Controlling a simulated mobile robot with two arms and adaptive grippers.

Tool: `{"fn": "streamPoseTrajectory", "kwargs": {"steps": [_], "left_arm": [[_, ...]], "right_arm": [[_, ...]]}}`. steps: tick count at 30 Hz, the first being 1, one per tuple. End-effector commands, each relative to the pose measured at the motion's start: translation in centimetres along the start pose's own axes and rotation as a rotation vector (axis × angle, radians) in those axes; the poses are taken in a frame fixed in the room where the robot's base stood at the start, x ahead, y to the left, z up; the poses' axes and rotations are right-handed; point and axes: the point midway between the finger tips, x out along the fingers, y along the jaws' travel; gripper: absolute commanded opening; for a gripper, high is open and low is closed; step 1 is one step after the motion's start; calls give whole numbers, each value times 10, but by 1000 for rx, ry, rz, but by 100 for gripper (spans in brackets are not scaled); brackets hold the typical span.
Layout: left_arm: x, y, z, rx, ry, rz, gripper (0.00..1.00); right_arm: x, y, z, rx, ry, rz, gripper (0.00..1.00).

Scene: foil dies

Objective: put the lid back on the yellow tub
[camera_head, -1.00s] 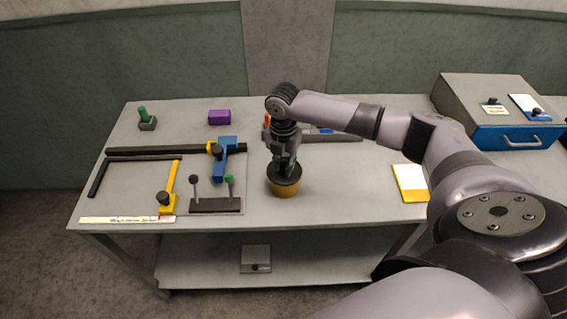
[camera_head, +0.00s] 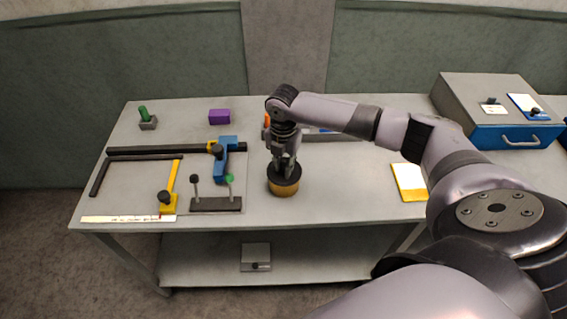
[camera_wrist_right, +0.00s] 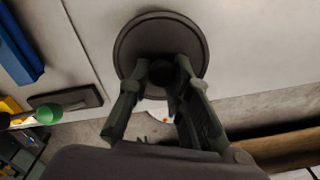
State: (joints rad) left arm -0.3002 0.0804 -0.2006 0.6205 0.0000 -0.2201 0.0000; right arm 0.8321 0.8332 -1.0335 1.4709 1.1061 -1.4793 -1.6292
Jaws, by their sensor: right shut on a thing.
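The yellow tub (camera_head: 284,189) stands upright on the table near its front edge, in the middle of the head view. The dark round lid (camera_head: 294,180) sits over its top; the lid also fills the upper middle of the right wrist view (camera_wrist_right: 135,45). My right gripper (camera_head: 285,170) points down from above and is shut on the lid's knob, which is partly hidden between the fingers (camera_wrist_right: 175,75). From these views the lid looks level on the tub, but I cannot tell whether it is fully seated. My left gripper is not in view.
Left of the tub lie a blue clamp (camera_head: 221,160), a dark block with two posts (camera_head: 216,204), a yellow-handled tool (camera_head: 168,201) and a ruler (camera_head: 128,219). A purple block (camera_head: 219,117) is behind. A yellow-white card (camera_head: 410,182) lies right, with clear tabletop between.

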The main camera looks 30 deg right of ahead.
Motion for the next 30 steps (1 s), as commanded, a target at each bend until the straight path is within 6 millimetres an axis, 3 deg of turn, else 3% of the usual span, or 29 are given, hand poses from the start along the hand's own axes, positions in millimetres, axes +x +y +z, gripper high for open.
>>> {"fn": "streamPoseTrajectory", "kwargs": {"steps": [30], "left_arm": [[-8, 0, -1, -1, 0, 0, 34]], "right_arm": [[1, 0, 0, 0, 0, 1, 0]]}}
